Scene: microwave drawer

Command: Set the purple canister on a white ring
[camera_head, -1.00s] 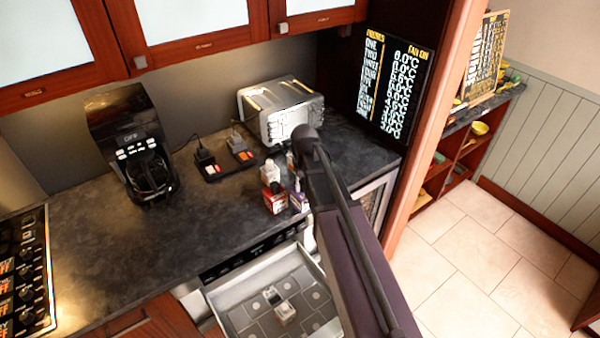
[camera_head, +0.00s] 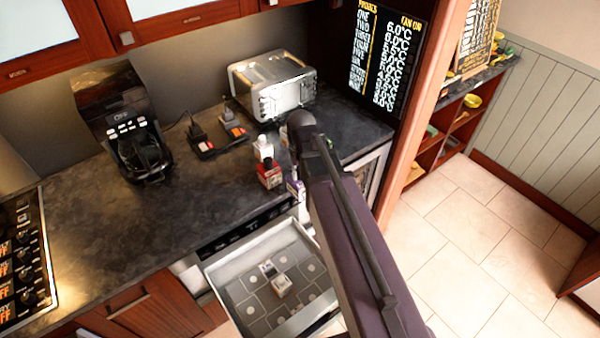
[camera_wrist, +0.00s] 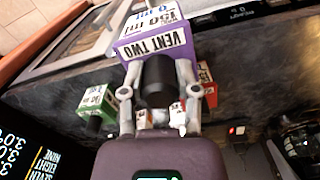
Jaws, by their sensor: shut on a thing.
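My gripper (camera_wrist: 160,72) is shut on the dark neck of the purple canister (camera_wrist: 155,48), labelled "VENT TWO", in the wrist view. In the head view only a small part of the canister (camera_head: 295,187) shows beside my arm, near the counter's front edge; my arm hides the rest and the gripper. Whether it touches the counter is unclear. Pale round marks, seemingly the white rings (camera_head: 253,310), are on the grey floor of the open drawer (camera_head: 232,262) below the counter. A small whitish object (camera_head: 279,283) stands in the drawer's middle.
A green container (camera_wrist: 97,102) stands at left in the wrist view. A toaster (camera_head: 272,84) and coffee machine (camera_head: 125,125) are further back. The counter's left middle is clear.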

